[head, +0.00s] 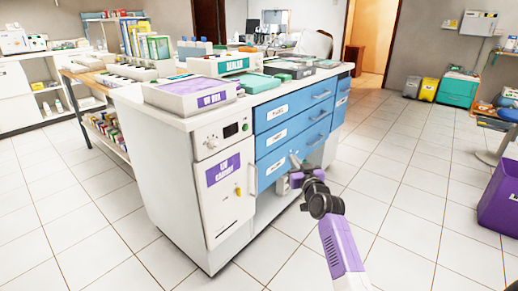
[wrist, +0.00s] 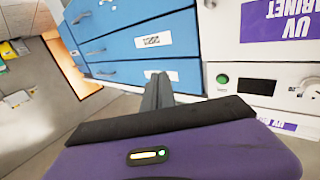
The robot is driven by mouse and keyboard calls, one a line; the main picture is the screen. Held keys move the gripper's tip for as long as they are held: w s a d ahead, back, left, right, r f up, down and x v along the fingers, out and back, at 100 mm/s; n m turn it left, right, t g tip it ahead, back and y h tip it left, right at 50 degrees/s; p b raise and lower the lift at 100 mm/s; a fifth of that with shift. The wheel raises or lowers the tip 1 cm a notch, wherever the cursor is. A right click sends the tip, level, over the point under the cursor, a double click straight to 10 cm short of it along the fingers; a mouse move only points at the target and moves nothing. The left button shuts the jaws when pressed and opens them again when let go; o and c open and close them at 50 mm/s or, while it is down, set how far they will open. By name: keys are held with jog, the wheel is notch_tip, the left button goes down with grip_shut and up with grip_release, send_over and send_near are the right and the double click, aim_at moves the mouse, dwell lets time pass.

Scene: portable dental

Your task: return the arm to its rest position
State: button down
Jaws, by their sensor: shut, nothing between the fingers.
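My arm reaches from the bottom of the head view, with a purple link and dark joints, toward the blue drawers. My gripper (head: 293,159) is small in the head view, in front of the lower blue drawer (head: 290,148). In the wrist view, my gripper (wrist: 158,76) shows as two dark fingers close together, shut and empty. They point at the blue drawer fronts (wrist: 150,42). I cannot tell whether the fingertips touch a drawer.
The white UV cabinet (head: 226,190) stands left of the drawers under a worktop (head: 190,121) holding a UV box (head: 195,95) and trays. A purple bin (head: 500,196) is at the right edge. The tiled floor (head: 400,200) between is clear.

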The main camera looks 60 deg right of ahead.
notch_tip(320, 180, up, 4)
jog(key=s+m+h, duration=0.1)
jog(key=s+h, duration=0.1)
jog(key=s+a+f+n+t+y, duration=0.1)
jog(key=s+a+f+y, duration=0.2)
jog(key=a, duration=1.4)
jog(key=s+a+f+t, duration=0.25)
jog(key=s+a, duration=0.35)
jog(key=a, duration=1)
jog(key=s+a+f+n+g+y, duration=0.25)
jog(key=s+a+n+y, duration=0.7)
jog(key=s+a, duration=1.05)
notch_tip(320, 180, up, 26)
jog(key=m+y+p, duration=0.1)
jog(key=p, duration=2.5)
jog(key=shift+w+a+r, duration=0.15)
jog(key=shift+w+r, duration=0.1)
jog(key=shift+w, duration=0.05)
jog(key=shift+y, duration=0.25)
